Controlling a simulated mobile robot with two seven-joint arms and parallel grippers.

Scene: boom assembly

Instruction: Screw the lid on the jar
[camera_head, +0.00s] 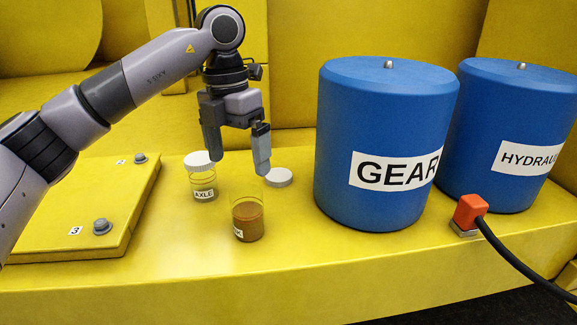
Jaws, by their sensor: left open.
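A clear jar (248,218) with brown contents and a partly visible white label stands upright and uncovered on the yellow surface. A white lid (278,177) lies flat on the surface just behind it to the right. A second clear jar (204,187), labelled AXLE, stands to the left with a white lid (198,161) at its top; I cannot tell whether that lid is screwed down. My left gripper (239,166) points down with its fingers apart and nothing visible between them, above and behind the brown jar. My right gripper is not in view.
Two large blue drums, GEAR (383,150) and HYDRAU... (515,135), stand at the right. A red connector (469,212) with a black cable (520,265) sits before them. A raised yellow plate (75,215) with bolts is at the left. The front strip is clear.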

